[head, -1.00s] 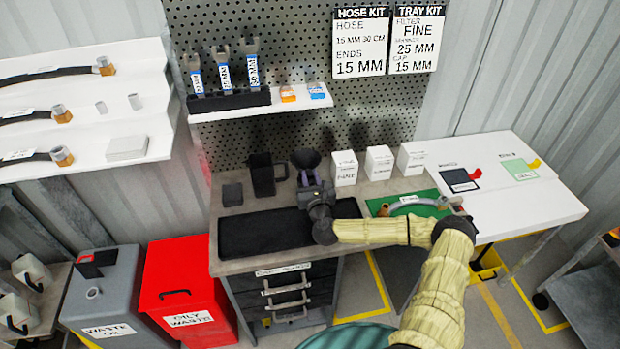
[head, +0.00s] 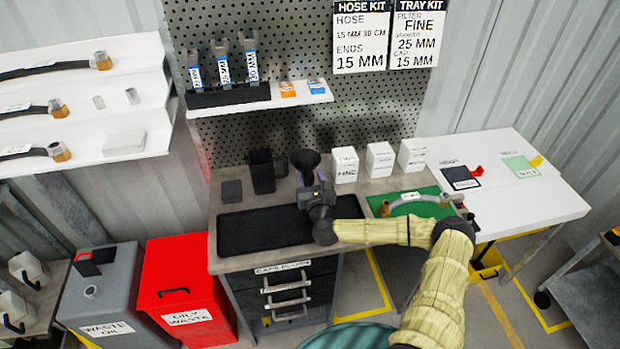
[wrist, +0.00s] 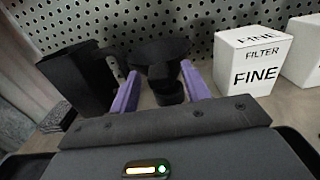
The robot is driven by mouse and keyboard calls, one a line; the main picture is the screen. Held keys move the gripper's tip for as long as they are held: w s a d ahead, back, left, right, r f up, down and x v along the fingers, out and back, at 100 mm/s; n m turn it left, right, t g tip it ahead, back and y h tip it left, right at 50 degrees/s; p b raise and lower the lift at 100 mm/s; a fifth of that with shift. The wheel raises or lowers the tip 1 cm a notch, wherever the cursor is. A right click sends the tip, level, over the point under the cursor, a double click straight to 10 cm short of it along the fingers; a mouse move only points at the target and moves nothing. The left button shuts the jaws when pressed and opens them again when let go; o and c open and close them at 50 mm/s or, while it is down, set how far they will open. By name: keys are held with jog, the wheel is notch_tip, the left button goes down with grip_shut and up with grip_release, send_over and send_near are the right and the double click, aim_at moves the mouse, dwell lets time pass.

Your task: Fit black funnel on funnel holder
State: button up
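The black funnel (head: 305,160) stands upright, wide mouth up, at the back of the workbench, left of the white boxes. In the wrist view the funnel (wrist: 160,52) shows ahead, with a round black part below its bowl. My gripper (wrist: 159,72) has its two purple fingers apart, one on each side of the funnel's lower part. I see no clear contact. In the head view my gripper (head: 306,179) reaches in from the front, over the black tray. I cannot make out a separate funnel holder; the part below the funnel is dark and partly hidden.
A black jug (head: 263,171) stands close left of the funnel, and a dark block (head: 232,191) further left. A white FINE filter box (head: 345,165) is close on the right. A black tray (head: 262,232) lies in front. The pegboard (head: 350,115) is behind.

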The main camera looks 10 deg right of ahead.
jog(key=s+b, duration=0.4)
jog(key=s, duration=1.3)
jog(key=shift+s, duration=0.2)
jog(key=shift+w, duration=0.1)
dwell(0.6)
